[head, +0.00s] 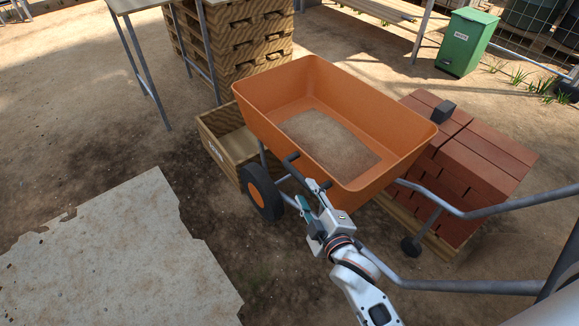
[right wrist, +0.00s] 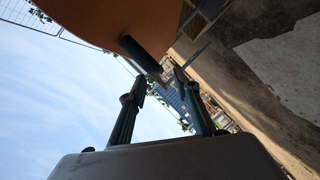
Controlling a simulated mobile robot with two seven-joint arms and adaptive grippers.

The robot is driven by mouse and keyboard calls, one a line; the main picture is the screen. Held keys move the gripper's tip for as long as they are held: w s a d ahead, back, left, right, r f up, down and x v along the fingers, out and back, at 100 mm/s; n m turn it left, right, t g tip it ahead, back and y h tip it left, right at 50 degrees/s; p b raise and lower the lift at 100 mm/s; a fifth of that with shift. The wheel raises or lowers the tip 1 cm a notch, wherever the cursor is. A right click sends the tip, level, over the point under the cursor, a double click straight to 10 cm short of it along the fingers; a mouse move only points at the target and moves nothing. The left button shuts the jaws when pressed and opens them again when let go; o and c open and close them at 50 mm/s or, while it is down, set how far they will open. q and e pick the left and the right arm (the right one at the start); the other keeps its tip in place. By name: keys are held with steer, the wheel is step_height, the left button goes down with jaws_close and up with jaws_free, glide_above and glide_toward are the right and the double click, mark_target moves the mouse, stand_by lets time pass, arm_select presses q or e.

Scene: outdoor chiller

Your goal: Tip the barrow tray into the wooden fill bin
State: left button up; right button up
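The orange barrow tray (head: 280,128) sits level on its wheeled frame, with a patch of brown material (head: 325,140) on its floor. The wooden fill bin (head: 232,152) is an open, labelled box beyond the tray's left end, partly hidden by it. My right gripper (head: 308,203) is beside the tray's near left side, close to a dark bar (head: 291,157). In the right wrist view, the fingers (right wrist: 157,83) are apart, and a dark rounded grip (right wrist: 141,54) under the orange tray is near their tips. Contact cannot be told. My left gripper is not seen.
The barrow wheel (head: 262,192) is near my right gripper. Red bricks (head: 480,160) are stacked on a pallet at right. Stacked pallets (head: 235,40) and a table (head: 135,5) stand behind. A green bin (head: 466,42) is at back right. A pale slab (head: 120,255) lies at left.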

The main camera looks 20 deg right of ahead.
mark_target(302, 182)
steer(key=shift+w+r, duration=0.1)
steer(key=shift+w, duration=0.75)
steer(key=b+x, duration=0.1)
steer(key=x, duration=0.3)
steer(key=shift+w+f, duration=0.15)
steer(key=shift+f, duration=0.05)
steer(key=shift+x, duration=0.9)
steer(key=shift+r, duration=0.2)
jaws_close()
